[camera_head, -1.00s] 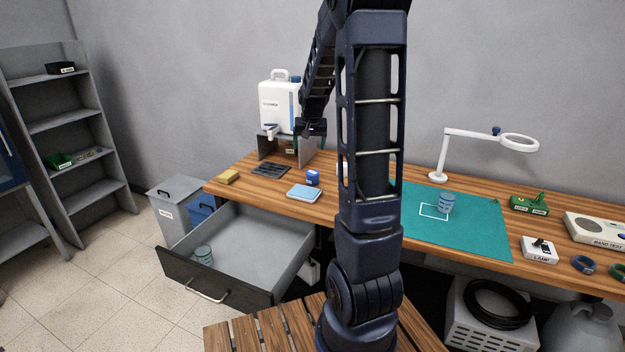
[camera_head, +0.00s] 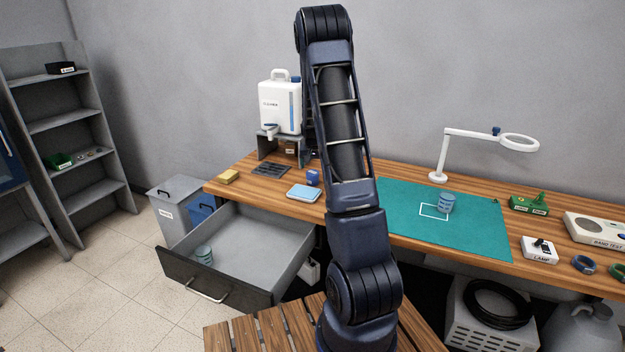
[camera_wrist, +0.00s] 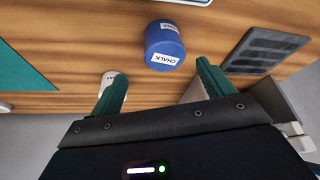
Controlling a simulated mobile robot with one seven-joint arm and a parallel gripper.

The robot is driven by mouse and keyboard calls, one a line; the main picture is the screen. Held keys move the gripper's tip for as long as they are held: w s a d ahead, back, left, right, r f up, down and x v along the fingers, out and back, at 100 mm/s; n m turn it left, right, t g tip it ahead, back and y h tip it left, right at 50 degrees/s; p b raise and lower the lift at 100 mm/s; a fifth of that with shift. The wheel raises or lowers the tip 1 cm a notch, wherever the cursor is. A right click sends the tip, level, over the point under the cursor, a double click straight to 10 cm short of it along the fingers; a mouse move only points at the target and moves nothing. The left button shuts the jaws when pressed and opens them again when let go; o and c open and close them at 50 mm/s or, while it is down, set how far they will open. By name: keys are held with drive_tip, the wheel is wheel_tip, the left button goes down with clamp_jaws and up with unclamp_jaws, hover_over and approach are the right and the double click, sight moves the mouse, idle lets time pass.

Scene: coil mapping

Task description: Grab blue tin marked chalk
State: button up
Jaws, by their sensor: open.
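The blue tin marked CHALK (camera_head: 313,177) stands on the wooden table behind a light blue pad in the head view. The tin lies just beyond the fingertips, roughly in line with the gap. Whether the fingers are at its height I cannot tell. My gripper is hidden in the head view.
A dark slotted tray (camera_wrist: 264,50) lies to the right of the tin in the wrist view; a whitish item (camera_wrist: 113,76) is partly behind the left finger. In the head view, the light blue pad (camera_head: 304,192) is near the tin and a white canister (camera_head: 280,103) stands behind.

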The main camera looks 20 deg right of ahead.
sight(312, 172)
drive_tip(key=shift+a+x, duration=0.2)
drive_tip(key=shift+x, duration=1.95)
drive_tip(key=shift+a+x, duration=0.2)
drive_tip(key=shift+x, duration=1.95)
drive_tip(key=shift+w, duration=0.1)
drive_tip(key=shift+c, duration=0.2)
drive_tip(key=c, duration=1.1)
